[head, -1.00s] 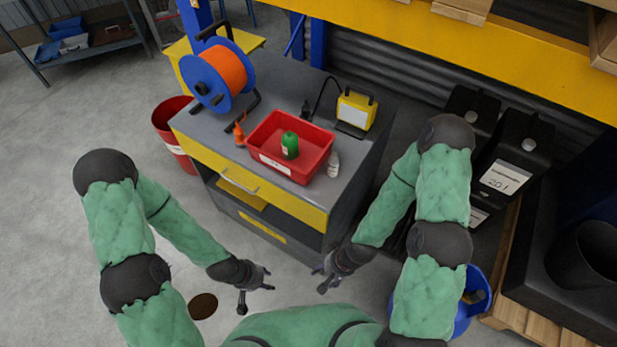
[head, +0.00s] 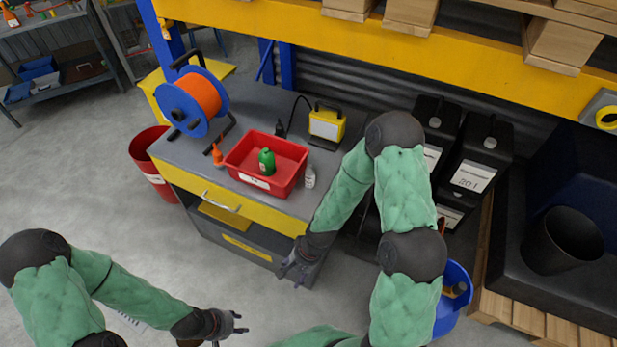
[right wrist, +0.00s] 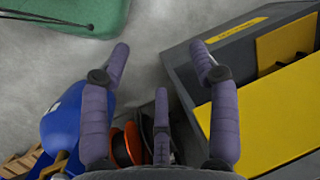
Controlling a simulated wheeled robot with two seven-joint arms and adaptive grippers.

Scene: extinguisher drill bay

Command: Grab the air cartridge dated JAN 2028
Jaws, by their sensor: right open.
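A green bottle-shaped cartridge (head: 266,161) with a pale label stands upright in a red tray (head: 231,168) on the workbench. A small whitish bottle (head: 309,177) stands just outside the tray's right side. No date is readable on either. My right gripper (head: 290,268) is open and empty, low in front of the workbench's right end. My left gripper (head: 228,328) is near the bottom edge over the floor, with fingers looking spread and empty.
The grey workbench (head: 190,155) also carries an orange hose reel (head: 200,96), an orange bottle (head: 217,155) and a yellow lamp (head: 326,124). Black canisters (head: 470,176) and a blue bucket (head: 452,300) stand right of my right arm. A yellow shelf beam (head: 400,45) crosses above.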

